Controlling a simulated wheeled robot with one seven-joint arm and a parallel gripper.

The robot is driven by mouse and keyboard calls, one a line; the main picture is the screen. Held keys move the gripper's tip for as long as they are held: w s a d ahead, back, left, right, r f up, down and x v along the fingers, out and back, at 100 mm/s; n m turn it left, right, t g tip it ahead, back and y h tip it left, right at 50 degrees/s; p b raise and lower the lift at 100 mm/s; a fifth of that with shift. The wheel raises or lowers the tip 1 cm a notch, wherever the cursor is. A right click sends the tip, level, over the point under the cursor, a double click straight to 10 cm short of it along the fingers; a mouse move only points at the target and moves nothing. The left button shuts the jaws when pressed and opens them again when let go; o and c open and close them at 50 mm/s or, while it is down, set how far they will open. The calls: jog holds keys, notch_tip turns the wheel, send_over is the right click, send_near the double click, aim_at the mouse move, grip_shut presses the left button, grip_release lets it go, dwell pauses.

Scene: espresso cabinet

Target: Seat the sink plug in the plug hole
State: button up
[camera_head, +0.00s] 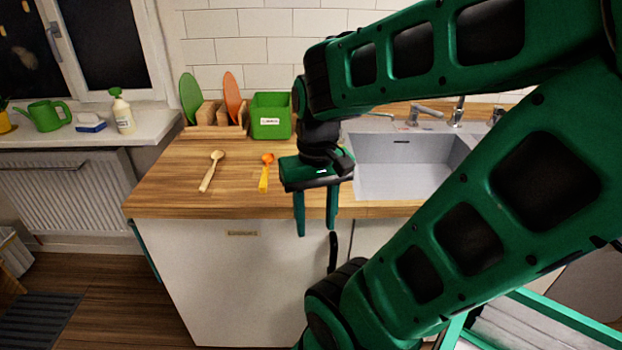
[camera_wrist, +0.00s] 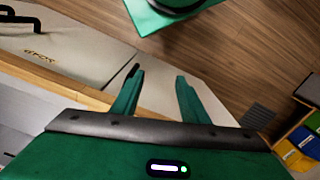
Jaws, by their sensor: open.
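My gripper (camera_head: 317,232) hangs with its two green fingers apart and empty, in front of the counter's front edge and left of the sink. In the wrist view, my gripper (camera_wrist: 158,76) also shows its fingers apart with nothing between them. The grey sink (camera_head: 398,172) is set in the counter to the right, with a dark slot in its far wall. My arm covers part of the sink's right side. I cannot make out the sink plug or the plug hole in either view.
On the wooden counter (camera_head: 160,185) lie a wooden spoon (camera_head: 211,172) and an orange-yellow utensil (camera_head: 264,174). A green bin (camera_head: 271,117) and a rack with boards (camera_head: 215,118) stand at the back. A tap (camera_head: 424,115) is behind the sink. The floor at front left is mostly clear.

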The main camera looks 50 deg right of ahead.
jog(key=w+d+r+m, duration=0.7)
jog(key=w+d+m, duration=0.15)
jog(key=m, duration=0.25)
jog(key=w+d+r+m+t+y, duration=0.15)
jog(key=w+d+m, duration=0.25)
jog(key=d+m, duration=0.45)
jog(key=shift+g+h, duration=0.25)
jog(key=f, duration=0.4)
jog(key=shift+w+d, duration=0.25)
jog(key=shift+w, duration=0.1)
jog(key=shift+a+f, duration=0.15)
jog(key=shift+f, duration=0.8)
jog(key=shift+a+f, duration=0.2)
jog(key=shift+f, duration=0.75)
jog(key=shift+a+f, duration=0.15)
jog(key=shift+f, duration=0.8)
grip_shut()
